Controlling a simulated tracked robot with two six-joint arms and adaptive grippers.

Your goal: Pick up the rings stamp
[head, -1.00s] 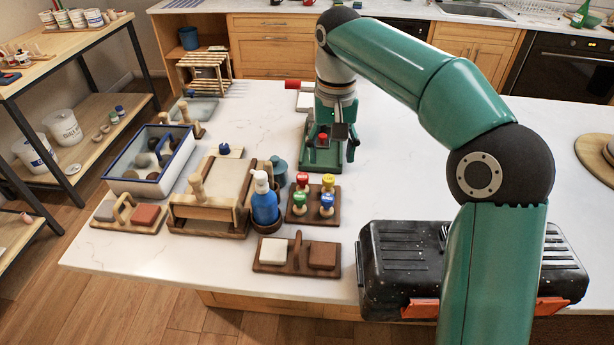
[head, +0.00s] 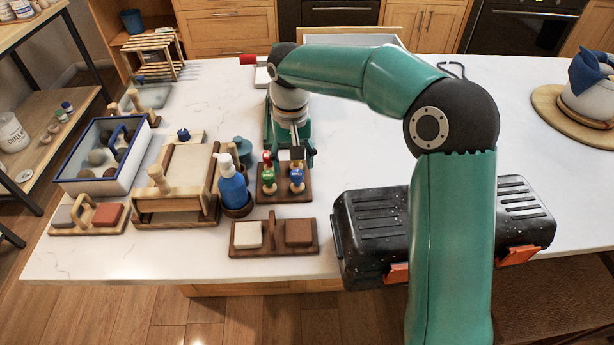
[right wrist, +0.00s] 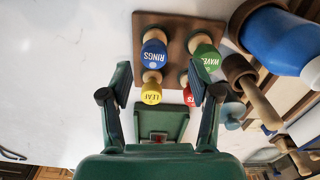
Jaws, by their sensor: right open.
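The rings stamp has a blue top labelled RINGS (right wrist: 154,54) and stands in a brown wooden holder (right wrist: 176,30); in the head view its blue top (head: 297,175) is at the holder's front right. The green WAVES stamp (right wrist: 207,58), the yellow LEAF stamp (right wrist: 151,94) and a red stamp (right wrist: 188,96) share the holder. My right gripper (head: 298,152) is over the holder's back edge, its fingers open and empty. In the right wrist view the rings stamp lies just beyond the fingertips (right wrist: 159,78), apart from them. My left gripper is not in view.
A blue bottle (head: 232,187) stands left of the holder. A two-pad wooden tray (head: 273,250) lies in front. A black toolbox (head: 372,235) is to the right, under my arm.

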